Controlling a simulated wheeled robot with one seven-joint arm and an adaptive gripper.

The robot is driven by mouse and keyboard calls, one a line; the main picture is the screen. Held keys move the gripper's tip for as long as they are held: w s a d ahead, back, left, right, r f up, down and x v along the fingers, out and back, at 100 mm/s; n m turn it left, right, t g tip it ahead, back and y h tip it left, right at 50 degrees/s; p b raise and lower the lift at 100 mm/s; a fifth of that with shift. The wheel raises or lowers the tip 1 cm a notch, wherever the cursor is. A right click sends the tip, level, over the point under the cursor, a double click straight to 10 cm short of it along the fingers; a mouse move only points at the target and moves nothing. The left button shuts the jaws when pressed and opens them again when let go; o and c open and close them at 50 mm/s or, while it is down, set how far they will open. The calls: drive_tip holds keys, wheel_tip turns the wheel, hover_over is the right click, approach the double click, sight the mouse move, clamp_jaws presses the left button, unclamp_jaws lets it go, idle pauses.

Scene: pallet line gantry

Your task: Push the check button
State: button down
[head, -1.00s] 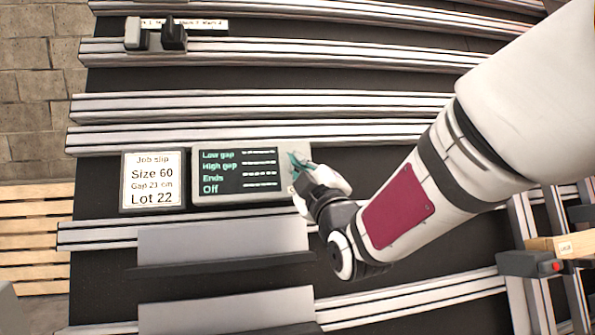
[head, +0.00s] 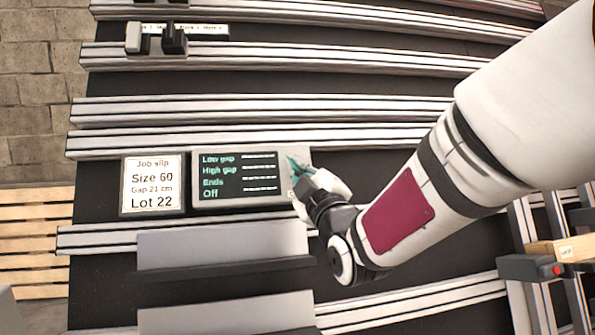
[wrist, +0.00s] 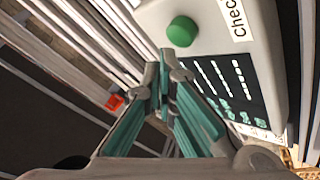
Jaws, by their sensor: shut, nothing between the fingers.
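The check button is a round green button (wrist: 182,31) on a pale panel box (wrist: 262,50), beside a white "Check" label (wrist: 233,18) in the wrist view. My gripper (wrist: 165,70) is shut and empty, with its teal fingers together. Its tips are just below the button in the picture; I cannot tell whether they touch anything. In the head view my gripper (head: 294,163) is at the right end of the panel box (head: 240,202) and hides the button there. The dark screen (head: 236,175) lists Low gap, High gap, Ends and Off.
A job slip (head: 152,180) reading Size 60, Gap 21 cm, Lot 22 stands left of the box. Metal rails (head: 270,135) run behind and in front. Grey plates (head: 225,240) lie nearer. A grey box with a red button (head: 557,269) is at the right.

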drive_tip(key=shift+f, duration=0.1)
idle(0.3)
drive_tip(key=shift+w+f+b, duration=0.15)
drive_tip(key=shift+w+b, duration=0.25)
drive_tip(key=shift+b, duration=0.25)
drive_tip(key=shift+w+a+f+b, duration=0.2)
drive_tip(key=shift+w+b, duration=0.2)
drive_tip(key=shift+b, duration=0.15)
idle(0.7)
drive_tip(key=shift+s+d+r, duration=0.2)
drive_tip(key=shift+s+r, duration=0.25)
drive_tip(key=shift+s, duration=0.35)
drive_tip(key=s, duration=0.1)
drive_tip(key=s+r, duration=0.1)
drive_tip(key=s, duration=0.1)
drive_tip(key=s+d+r+p, duration=0.1)
drive_tip(key=shift+s+r, duration=0.15)
idle(0.4)
idle(0.5)
